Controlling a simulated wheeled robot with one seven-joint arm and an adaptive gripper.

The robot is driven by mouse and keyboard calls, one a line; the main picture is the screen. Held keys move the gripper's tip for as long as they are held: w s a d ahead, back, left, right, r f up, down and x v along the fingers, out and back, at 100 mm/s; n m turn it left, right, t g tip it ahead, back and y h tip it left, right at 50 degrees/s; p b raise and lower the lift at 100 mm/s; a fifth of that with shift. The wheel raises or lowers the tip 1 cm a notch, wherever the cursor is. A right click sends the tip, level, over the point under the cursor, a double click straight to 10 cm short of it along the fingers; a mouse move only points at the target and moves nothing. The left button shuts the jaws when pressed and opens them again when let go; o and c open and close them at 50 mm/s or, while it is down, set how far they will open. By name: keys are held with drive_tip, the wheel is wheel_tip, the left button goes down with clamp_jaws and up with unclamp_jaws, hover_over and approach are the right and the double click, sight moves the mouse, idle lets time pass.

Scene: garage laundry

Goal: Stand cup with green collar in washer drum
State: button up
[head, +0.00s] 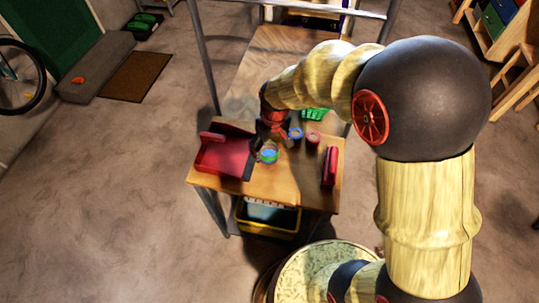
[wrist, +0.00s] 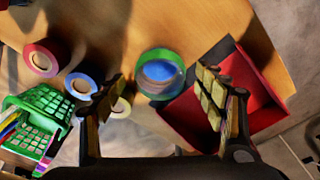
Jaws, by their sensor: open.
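The cup with the green collar (head: 268,156) stands on the wooden table near its middle. In the wrist view the cup (wrist: 160,72) shows a green ring around a blue inside. My gripper (head: 264,146) is just above and behind it. In the wrist view my gripper (wrist: 163,80) is open, with one finger to either side of the cup in the picture; I see no contact. A red open-topped box (head: 222,155) with a dark edge lies close to the left of the cup. It also shows in the wrist view (wrist: 262,88). I cannot identify a washer drum for certain.
A red upright object (head: 330,167) is near the table's right edge. The front of the table (head: 275,187) is clear.

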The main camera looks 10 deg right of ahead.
sight(269, 151)
drive_tip(key=f+b, duration=0.1)
drive_tip(key=f, duration=0.2)
drive_tip(key=shift+w+a+f, duration=0.1)
drive_tip(key=shift+w+f, duration=0.1)
drive_tip(key=shift+r, duration=0.1)
drive_tip(key=c, duration=0.3)
drive_tip(key=c, duration=0.8)
